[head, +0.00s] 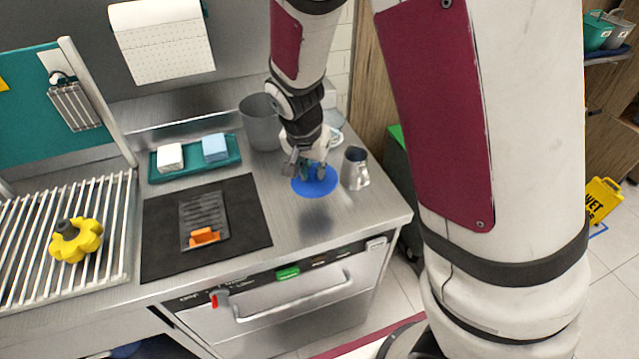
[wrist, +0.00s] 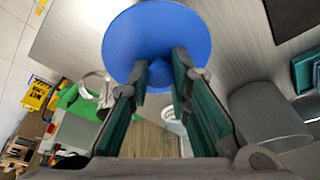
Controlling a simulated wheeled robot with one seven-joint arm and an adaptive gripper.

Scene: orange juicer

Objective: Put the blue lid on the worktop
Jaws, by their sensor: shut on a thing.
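The blue lid (head: 315,182) is a round disc at the right of the steel worktop (head: 325,222), left of a metal cup. My gripper (head: 314,168) points down over it. In the wrist view the lid (wrist: 150,30) fills the top middle, and my gripper (wrist: 162,72) has its teal-padded fingers on either side of the lid's central knob. It is shut on that knob. The lid looks about flat and low over the worktop; I cannot tell if it touches.
The metal cup (head: 355,168) stands close to the lid's right. A grey pot (head: 260,122) stands behind left. A teal tray (head: 158,175) holds white and blue blocks. A black mat (head: 250,215) bears a grater (head: 203,215). Bare worktop lies in front of the lid.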

